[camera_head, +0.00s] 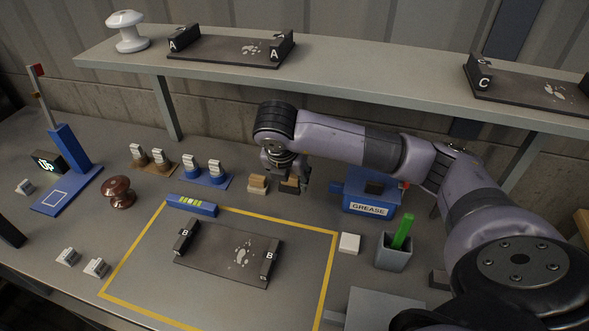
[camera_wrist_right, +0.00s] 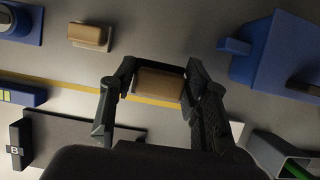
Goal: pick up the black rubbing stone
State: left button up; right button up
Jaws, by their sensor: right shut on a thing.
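The black rubbing stone (camera_head: 289,187) has a tan wooden handle on a dark base and is near the middle of the head view, left of the blue grease box. My right gripper (camera_head: 287,176) is above it, pointing down, with its fingers around the handle. In the right wrist view the tan handle (camera_wrist_right: 158,86) sits between the two fingers; its dark base is hardly visible there. I cannot tell whether the stone is touching the table. My left gripper is not in view.
A similar stone with a pale base (camera_head: 258,185) stands close on the left. The blue grease box (camera_head: 368,207) is close on the right. A grey cup (camera_head: 393,252) holds a green stick. Cradle B (camera_head: 215,252) lies in the yellow outline in front. A shelf (camera_head: 370,87) runs behind.

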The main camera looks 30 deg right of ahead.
jog(key=s+a+p, duration=0.2)
jog(key=s+a, duration=0.1)
jog(key=s+a+p, duration=0.1)
jog(key=s+a, duration=0.2)
jog(key=a, duration=0.1)
jog(key=s+a+p, duration=0.2)
jog(key=s+a, duration=0.1)
jog(key=shift+a+r+p, duration=0.25)
jog(key=shift+p, duration=0.05)
jog(key=shift+s+a+f, duration=0.2)
jog(key=shift+s+a, duration=0.05)
jog(key=shift+a, duration=0.1)
